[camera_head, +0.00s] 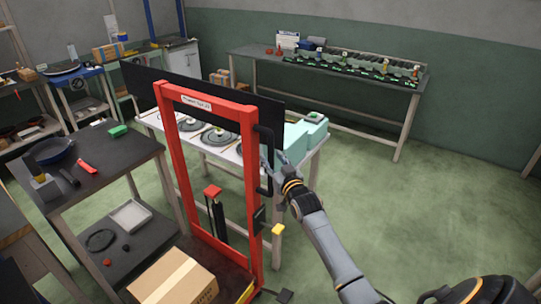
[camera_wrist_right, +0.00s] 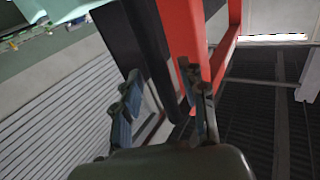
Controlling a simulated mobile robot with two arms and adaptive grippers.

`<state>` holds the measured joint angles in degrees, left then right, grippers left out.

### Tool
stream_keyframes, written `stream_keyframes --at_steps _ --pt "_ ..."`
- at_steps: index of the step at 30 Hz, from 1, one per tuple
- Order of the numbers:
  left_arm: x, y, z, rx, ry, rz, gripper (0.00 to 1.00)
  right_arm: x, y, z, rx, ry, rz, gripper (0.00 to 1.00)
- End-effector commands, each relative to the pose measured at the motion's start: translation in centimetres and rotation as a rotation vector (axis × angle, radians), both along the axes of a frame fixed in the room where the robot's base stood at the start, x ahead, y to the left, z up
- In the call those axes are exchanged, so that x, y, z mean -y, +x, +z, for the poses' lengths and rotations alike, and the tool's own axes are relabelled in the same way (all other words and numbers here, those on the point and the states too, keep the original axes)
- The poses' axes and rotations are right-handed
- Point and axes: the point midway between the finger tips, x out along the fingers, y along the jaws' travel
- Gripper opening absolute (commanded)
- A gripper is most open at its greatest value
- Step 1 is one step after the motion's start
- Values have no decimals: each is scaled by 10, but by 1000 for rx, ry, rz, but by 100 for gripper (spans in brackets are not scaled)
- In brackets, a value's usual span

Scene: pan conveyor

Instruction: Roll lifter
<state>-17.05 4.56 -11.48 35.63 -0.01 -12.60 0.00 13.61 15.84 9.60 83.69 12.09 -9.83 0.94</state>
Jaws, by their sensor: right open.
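The lifter is a tall red frame (camera_head: 176,160) with a label on its top bar and a black handle (camera_head: 264,186) on its right post. A cardboard box (camera_head: 175,278) sits low at its front. My right gripper (camera_head: 268,163) is at the handle, partly hidden by it. In the right wrist view my right gripper (camera_wrist_right: 164,100) is open, with the dark handle bar (camera_wrist_right: 147,50) running between its fingers and the red post (camera_wrist_right: 185,45) just behind. I cannot tell whether the fingers touch the bar. My left gripper is not in view.
A white table (camera_head: 150,119) with several pans and mint-coloured boxes (camera_head: 300,138) stands behind the lifter. A dark workbench (camera_head: 103,160) with a pan is close at left. A long table (camera_head: 335,97) stands along the back wall. Green floor (camera_head: 430,190) is clear at right.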

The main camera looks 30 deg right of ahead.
Motion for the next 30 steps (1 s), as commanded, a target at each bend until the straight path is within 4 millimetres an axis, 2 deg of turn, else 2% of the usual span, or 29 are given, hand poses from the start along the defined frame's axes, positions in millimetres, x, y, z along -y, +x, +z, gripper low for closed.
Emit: stream_keyframes --at_steps 6,16,17,22,23,30 --pt "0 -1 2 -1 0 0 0 4 18 0 0 0 0 42" --pt "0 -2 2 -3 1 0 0 4 21 -1 -1 0 0 42" --pt "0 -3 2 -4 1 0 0 4 21 -1 -1 0 0 38" --pt "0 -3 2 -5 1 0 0 4 21 -1 -1 0 0 3" --pt "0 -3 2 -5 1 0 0 4 21 -1 -1 0 0 0" --pt "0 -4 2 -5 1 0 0 4 21 -1 -1 0 0 0"
